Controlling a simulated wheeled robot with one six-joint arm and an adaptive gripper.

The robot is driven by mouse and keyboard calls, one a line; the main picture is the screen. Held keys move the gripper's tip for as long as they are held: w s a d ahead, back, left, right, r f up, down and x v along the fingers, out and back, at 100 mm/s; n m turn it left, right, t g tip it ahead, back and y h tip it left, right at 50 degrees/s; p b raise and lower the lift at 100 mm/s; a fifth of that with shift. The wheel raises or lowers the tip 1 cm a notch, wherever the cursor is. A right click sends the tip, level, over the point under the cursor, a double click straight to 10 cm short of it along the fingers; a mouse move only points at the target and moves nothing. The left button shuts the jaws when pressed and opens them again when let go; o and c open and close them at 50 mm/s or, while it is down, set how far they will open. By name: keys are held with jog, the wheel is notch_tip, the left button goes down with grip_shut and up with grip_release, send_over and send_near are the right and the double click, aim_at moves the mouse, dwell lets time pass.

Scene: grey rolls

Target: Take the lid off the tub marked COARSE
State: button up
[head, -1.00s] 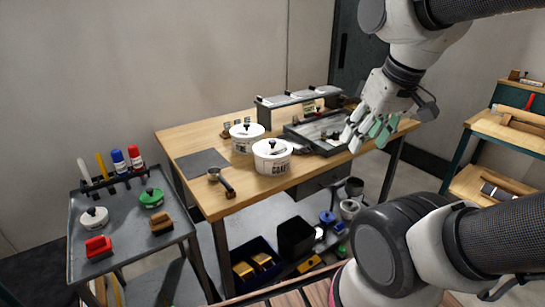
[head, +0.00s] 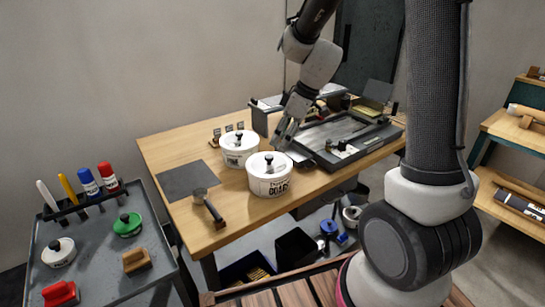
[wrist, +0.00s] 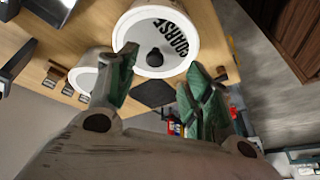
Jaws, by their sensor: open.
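The tub marked COARSE (head: 269,187) is white and round and stands upright on the wooden bench, nearer the front edge than a second, similar tub (head: 239,158). Its lid (head: 255,165) is on and has a black knob (head: 269,157). In the wrist view the lid (wrist: 135,35) shows the word COARSE beside the knob (wrist: 155,57). My gripper (head: 287,135) is open and empty, above and just behind the tub on the right. In the wrist view its green fingers (wrist: 158,72) spread below the knob, apart from it.
A dark tray (head: 345,135) with tools lies right of the tubs. A grey rack (head: 262,122) stands behind. A grey cart (head: 100,255) with markers and stamps stands at front left.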

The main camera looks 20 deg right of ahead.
aim_at(270, 156)
jog(key=shift+w+a+f+n, duration=0.2)
jog(key=shift+f+n, duration=0.2)
jog(key=shift+n, duration=0.5)
jog(key=x, duration=0.7)
jog(key=shift+w+a+r, duration=0.2)
jog(key=shift+w, duration=0.2)
jog(key=c, duration=1.1)
